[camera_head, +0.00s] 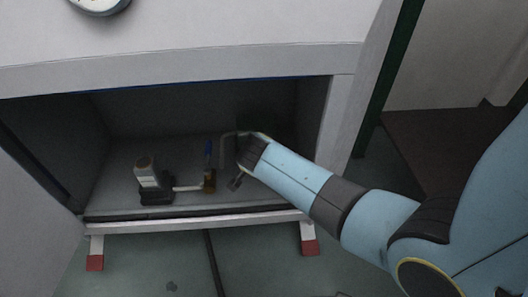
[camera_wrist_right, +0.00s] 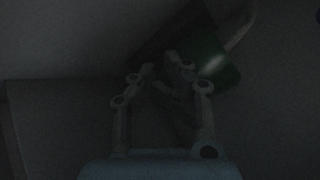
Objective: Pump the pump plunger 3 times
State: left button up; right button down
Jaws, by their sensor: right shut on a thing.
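My right arm reaches into the open cabinet compartment from the right. In the head view my right gripper (camera_head: 238,181) is small and dark, beside an upright part with a blue top and brown base (camera_head: 209,178). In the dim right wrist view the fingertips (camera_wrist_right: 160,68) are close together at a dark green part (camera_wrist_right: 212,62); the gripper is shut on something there. I cannot make out the pump plunger clearly; the gripper and wrist hide what lies behind them. My left gripper is not in view.
A white and black device (camera_head: 148,178) stands at the left on the compartment floor. A pale pipe (camera_head: 188,188) runs from it to the brown base. The cabinet's front ledge (camera_head: 180,224) and right post (camera_head: 337,130) border the opening. A round gauge (camera_head: 100,5) sits above.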

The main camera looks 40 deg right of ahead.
jog(key=shift+w+r, duration=0.35)
jog(key=shift+r, duration=0.05)
jog(key=s+a, duration=0.2)
jog(key=s, duration=0.1)
jog(key=s+a, duration=0.1)
jog(key=s, duration=0.1)
jog(key=shift+s+a+f, duration=0.1)
jog(key=shift+s+f, duration=0.15)
jog(key=shift+f, duration=0.05)
jog(key=shift+s, duration=0.1)
